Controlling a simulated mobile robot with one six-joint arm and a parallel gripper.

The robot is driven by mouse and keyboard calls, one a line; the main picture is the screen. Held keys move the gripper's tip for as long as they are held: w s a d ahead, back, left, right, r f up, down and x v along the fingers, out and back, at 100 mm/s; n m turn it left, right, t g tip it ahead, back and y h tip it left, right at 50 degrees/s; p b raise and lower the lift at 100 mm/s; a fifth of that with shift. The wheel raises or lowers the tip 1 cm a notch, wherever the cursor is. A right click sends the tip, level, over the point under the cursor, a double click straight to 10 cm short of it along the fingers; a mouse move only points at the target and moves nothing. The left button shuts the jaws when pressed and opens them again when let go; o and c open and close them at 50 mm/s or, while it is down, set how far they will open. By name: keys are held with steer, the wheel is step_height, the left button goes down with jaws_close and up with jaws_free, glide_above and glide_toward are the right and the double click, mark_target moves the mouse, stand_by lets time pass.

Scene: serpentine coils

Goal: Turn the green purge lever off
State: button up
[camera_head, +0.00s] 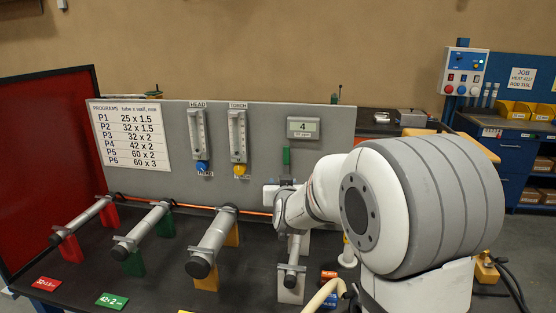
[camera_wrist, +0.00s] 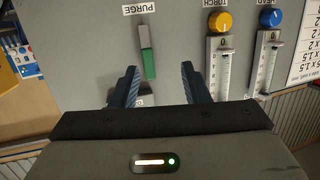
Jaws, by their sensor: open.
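The green purge lever (camera_head: 286,157) stands upright on the grey panel, below the small display reading 4. Its lower part is partly hidden by my gripper and arm in the head view. In the wrist view, which is upside down, the green lever (camera_wrist: 149,65) hangs from a pale grey piece under the PURGE label (camera_wrist: 140,10). My gripper (camera_wrist: 158,67) is open, with one blue finger on each side of the lever's green end in the picture. The fingers hold nothing. I cannot tell how far the lever's end reaches between them.
The yellow TORCH knob (camera_wrist: 220,22) and blue HEAD knob (camera_wrist: 268,18) sit beside the lever under flow tubes. Several grey tubes on coloured stands, such as the red one (camera_head: 71,248), fill the dark bench (camera_head: 120,283) left of my arm. A control box (camera_head: 464,72) stands at right.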

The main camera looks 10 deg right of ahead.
mark_target(286, 155)
steer(key=w+d+m+t+h, duration=0.1)
steer(key=w+h, duration=0.1)
steer(key=w, duration=0.2)
steer(key=w+d+r+t+h+p, duration=0.1)
steer(key=w+t+h, duration=0.1)
steer(key=w, duration=0.3)
steer(key=w+d+r+m+t+h+p, duration=0.1)
steer(key=w+t+h, duration=0.1)
steer(key=w, duration=0.2)
steer(key=shift+w+d+r+m, duration=0.1)
steer(key=shift+w+m, duration=0.15)
steer(key=shift+m, duration=0.05)
jaws_close()
